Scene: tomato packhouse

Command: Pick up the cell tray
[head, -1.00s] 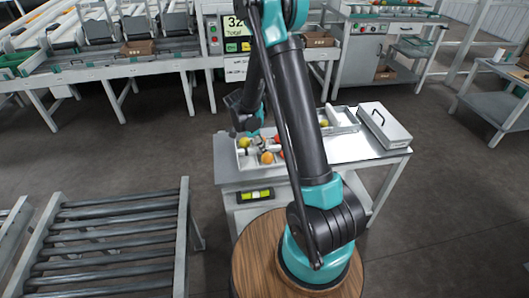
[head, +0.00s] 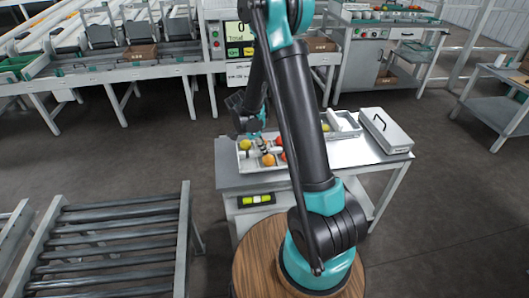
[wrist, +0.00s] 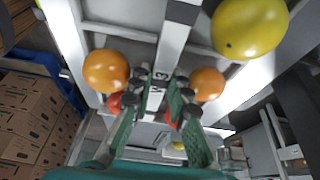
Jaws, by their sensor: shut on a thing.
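The cell tray (head: 240,161) is a pale, shallow tray with dividers, holding yellow, orange and red tomatoes, at the left end of the bench in the head view. In the wrist view its light central bar (wrist: 172,45) runs between my fingers, with orange tomatoes on either side and a large yellow one at upper right. My gripper (wrist: 158,88) is shut on this bar, its green fingers on either side. In the head view my arm hides the tray's right part. I cannot tell whether the tray rests on the bench or is just clear of it.
The tray is at a metal bench (head: 345,152). A closed grey case (head: 386,130) with a dark handle lies at its right end. Another pale tray (head: 349,122) is behind my arm. A roller conveyor (head: 110,235) stands at lower left, with open floor between it and the bench.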

